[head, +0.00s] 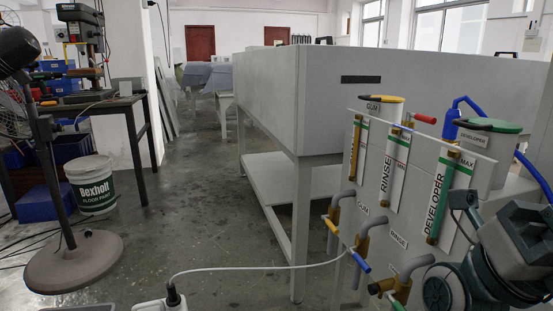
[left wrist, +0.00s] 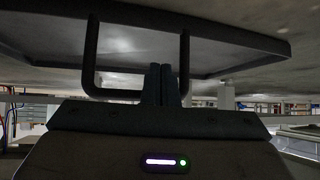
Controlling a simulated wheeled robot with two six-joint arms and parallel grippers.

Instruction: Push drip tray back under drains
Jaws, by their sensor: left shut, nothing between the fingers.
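A dark, shallow drip tray (left wrist: 235,42) with a raised rim fills the upper part of the left wrist view, where the room looks upside down. A dark U-shaped handle (left wrist: 90,55) projects from its near edge. My left gripper (left wrist: 165,72) is shut and empty. Its fingertips overlap the handle's outline near its right leg; I cannot tell whether they touch it. In the head view, drain valves (head: 357,240) with blue, yellow and red ends stand on the processor's panel (head: 345,160).
The grey plate processor (head: 300,100) stands on legs above a low shelf (head: 275,172). A fan base (head: 75,262) and a white bucket (head: 92,185) stand at left. A white cable (head: 250,268) crosses toward the valves. The central floor (head: 195,220) is clear.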

